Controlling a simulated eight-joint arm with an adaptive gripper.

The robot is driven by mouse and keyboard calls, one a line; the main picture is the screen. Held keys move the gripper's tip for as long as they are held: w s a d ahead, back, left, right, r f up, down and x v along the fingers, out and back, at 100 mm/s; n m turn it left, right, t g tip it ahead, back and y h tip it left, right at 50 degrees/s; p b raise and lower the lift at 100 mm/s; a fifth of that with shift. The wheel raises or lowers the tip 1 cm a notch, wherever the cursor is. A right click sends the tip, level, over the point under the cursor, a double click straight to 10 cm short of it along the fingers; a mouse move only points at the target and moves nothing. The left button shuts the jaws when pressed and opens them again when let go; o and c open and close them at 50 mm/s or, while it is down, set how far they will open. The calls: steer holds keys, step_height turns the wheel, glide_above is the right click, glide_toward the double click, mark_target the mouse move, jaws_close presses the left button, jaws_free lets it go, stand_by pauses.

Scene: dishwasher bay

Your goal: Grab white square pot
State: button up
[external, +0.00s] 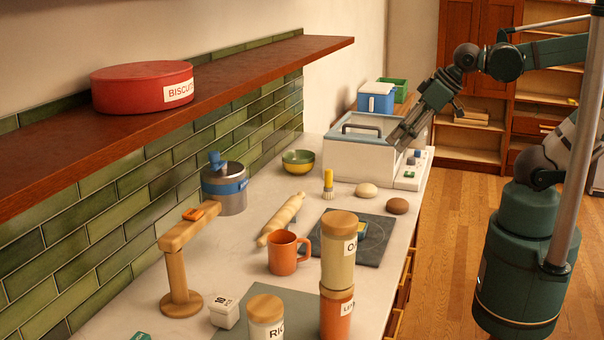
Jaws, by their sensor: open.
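A small white square pot (225,312) with black marking on its top stands on the counter at the lower left, beside the wooden stand. A larger white square box (355,165) with a glass-like lid and a dark handle stands at the far end of the counter. My gripper (402,137) is open and hangs over the right side of this larger box, pointing down and left. It appears empty and is far from the small pot. Whether its fingertips touch the box I cannot tell.
An orange mug (287,254), stacked jars (338,255), a rice jar (266,318) and a wooden stand (180,270) crowd the near counter. A dark hob plate (355,237) lies mid-counter. A shelf (150,115) with a red biscuit tin (140,88) overhangs the left.

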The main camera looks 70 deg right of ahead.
steer(key=w+a+r+n+g+y, duration=0.1)
steer(key=w+a+r+n, duration=0.15)
steer(key=w+a, duration=0.4)
steer(key=w+a+r+n+g, duration=0.1)
steer(key=w+a+r+n, duration=0.15)
steer(key=w+a, duration=0.35)
steer(key=n+g+h+p, duration=0.1)
steer(key=n+g+p, duration=0.3)
steer(key=n, duration=0.8)
glide_above(223, 302)
steer(key=b, duration=0.1)
steer(key=shift+g, duration=0.6)
steer(key=f, duration=2.2)
steer(key=shift+w+d, duration=0.1)
steer(key=shift+d, duration=0.25)
steer(key=shift+a+f, duration=0.2)
steer(key=shift+a, duration=0.05)
steer(key=shift+f, duration=1.3)
